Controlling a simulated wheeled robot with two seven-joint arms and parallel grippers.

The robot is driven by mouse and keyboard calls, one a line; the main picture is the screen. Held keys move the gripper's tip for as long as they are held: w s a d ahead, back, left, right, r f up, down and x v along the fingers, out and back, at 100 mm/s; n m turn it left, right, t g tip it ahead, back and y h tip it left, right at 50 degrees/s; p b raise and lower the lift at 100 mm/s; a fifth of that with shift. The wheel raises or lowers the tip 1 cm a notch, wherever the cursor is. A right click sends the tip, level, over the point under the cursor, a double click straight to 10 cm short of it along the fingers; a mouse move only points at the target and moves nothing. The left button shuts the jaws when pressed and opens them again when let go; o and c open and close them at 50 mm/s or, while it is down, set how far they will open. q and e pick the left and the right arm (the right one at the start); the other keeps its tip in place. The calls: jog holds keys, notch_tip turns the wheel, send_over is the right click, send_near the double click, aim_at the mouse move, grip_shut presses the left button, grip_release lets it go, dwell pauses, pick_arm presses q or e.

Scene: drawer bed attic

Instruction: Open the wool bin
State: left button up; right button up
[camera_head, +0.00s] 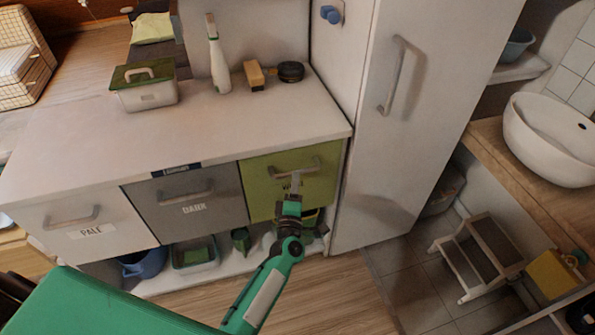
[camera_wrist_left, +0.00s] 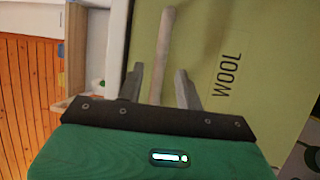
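The wool bin (camera_head: 262,190) is the green-fronted drawer at the right end of the white cabinet; its front looks flush with its neighbours. Its pale bar handle (camera_head: 310,166) runs across the front. My left gripper (camera_head: 296,180) is at this handle and covers part of the label. In the left wrist view the green front (camera_wrist_left: 270,60) reads WOOL. There the gripper's two fingers (camera_wrist_left: 160,83) are apart, one on each side of the handle (camera_wrist_left: 166,40), with visible gaps. My right gripper is not in view.
A grey DARK drawer (camera_head: 165,221) and a white PALE drawer (camera_head: 120,236) adjoin on the left. A tall white cupboard (camera_head: 375,150) stands close on the right. A step stool (camera_head: 475,262) is farther right.

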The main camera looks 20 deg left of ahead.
aim_at(281, 152)
pick_arm(q)
jog(key=shift+x, duration=2.2)
grip_shut()
